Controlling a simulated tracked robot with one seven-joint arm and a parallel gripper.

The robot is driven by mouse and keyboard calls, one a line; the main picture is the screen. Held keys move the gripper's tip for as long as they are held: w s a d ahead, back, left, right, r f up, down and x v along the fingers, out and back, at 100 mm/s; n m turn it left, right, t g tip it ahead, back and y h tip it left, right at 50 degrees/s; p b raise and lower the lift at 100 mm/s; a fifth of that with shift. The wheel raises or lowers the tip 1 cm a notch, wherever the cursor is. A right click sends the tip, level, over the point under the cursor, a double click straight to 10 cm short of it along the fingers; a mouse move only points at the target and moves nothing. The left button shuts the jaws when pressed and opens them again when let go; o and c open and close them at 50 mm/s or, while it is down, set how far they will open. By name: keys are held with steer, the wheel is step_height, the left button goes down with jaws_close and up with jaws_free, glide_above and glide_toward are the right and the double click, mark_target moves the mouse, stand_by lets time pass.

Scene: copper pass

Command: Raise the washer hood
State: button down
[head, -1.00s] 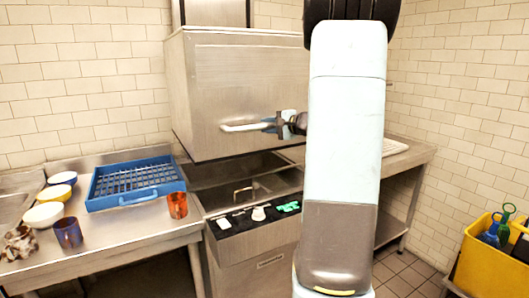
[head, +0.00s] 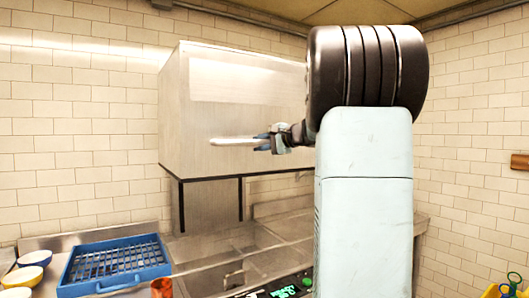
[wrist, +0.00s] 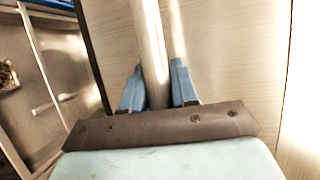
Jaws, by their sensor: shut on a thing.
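The washer hood (head: 215,115) is a large brushed-steel box in the middle of the head view. It stands raised, with an open gap between its lower edge and the washer's steel deck. A pale bar handle (head: 232,141) runs across its front. My gripper (head: 262,142) is at the right part of this handle. In the wrist view the two blue fingers (wrist: 159,88) stand one on each side of the handle (wrist: 150,45), shut on it. My arm hides the right part of the hood.
A yellow bin (head: 492,292) stands at the lower right. The ceiling is above the hood with clear space between.

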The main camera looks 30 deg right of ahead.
steer(key=c, duration=1)
jaws_free()
steer(key=shift+o, duration=0.2)
steer(key=v, duration=1.3)
steer(key=shift+s+d, duration=0.2)
steer(key=shift+s, duration=0.1)
steer(key=shift+r, duration=0.1)
